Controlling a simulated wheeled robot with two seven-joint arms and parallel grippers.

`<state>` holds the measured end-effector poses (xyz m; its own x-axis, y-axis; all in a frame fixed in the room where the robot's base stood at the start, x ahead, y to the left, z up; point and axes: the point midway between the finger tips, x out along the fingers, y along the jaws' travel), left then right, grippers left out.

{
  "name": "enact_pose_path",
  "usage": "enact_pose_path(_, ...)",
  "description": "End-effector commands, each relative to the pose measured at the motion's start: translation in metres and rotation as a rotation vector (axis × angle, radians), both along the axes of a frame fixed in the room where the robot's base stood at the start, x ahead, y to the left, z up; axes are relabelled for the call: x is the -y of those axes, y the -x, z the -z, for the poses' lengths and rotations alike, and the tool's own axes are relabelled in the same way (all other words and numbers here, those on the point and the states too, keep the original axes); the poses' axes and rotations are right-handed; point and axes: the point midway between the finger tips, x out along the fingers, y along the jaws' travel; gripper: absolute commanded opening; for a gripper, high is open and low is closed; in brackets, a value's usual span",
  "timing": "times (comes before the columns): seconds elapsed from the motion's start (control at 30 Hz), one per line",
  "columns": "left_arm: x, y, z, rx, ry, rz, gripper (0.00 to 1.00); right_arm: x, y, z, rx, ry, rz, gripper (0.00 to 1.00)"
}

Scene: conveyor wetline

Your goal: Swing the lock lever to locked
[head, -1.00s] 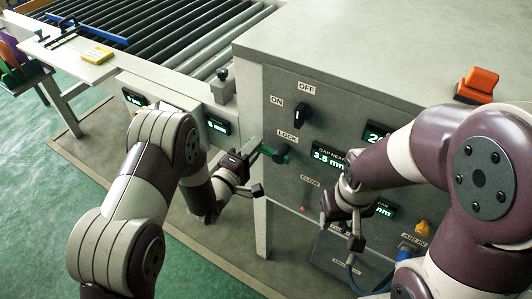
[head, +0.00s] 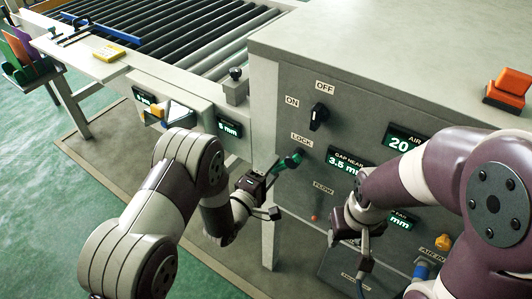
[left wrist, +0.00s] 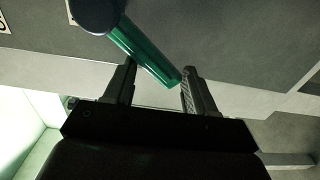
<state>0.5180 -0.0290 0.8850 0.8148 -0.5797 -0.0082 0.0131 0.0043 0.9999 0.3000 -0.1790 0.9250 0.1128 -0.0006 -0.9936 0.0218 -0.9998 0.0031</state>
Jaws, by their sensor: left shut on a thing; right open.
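The green lock lever (head: 289,161) sits under the LOCK label on the grey machine panel. In the head view it points down and to the left from its pivot. My left gripper (head: 271,177) is at its free end. In the left wrist view the lever (left wrist: 146,53) runs slantwise between the two fingers of my left gripper (left wrist: 158,76), its tip against the right finger. That gripper is shut on the lever. My right gripper (head: 352,238) is open and empty in front of the lower panel; its fingertips are small and partly hidden.
A black ON/OFF knob (head: 318,116) sits above the lever. Green displays, such as the gap display (head: 349,165), are to its right. An orange block (head: 510,87) stands on the machine top. The roller conveyor (head: 175,40) runs behind at the left.

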Motion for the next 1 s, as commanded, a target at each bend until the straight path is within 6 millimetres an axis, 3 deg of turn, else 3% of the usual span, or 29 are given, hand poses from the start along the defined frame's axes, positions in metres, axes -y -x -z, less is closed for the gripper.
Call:
enact_pose_path(0.13,0.017,0.012,0.01,0.003,-0.005,0.024,0.23,0.0,0.0,0.009,0.0,0.0,0.0,0.51)
enact_pose_path(0.27,0.027,0.018,0.011,0.008,-0.002,0.024,0.17,0.0,0.0,0.011,0.0,0.0,0.0,0.51)
enact_pose_path(0.3,0.025,0.016,0.008,0.011,-0.001,0.021,0.5,0.0,0.0,0.009,0.0,0.0,0.0,0.51)
enact_pose_path(0.53,0.022,0.019,0.003,0.019,0.005,0.02,0.5,0.0,0.0,0.007,0.0,0.0,0.0,0.51)
enact_pose_path(1.0,-0.016,0.068,0.006,0.007,0.003,0.013,0.5,0.0,0.0,-0.002,0.0,0.0,0.0,0.51)
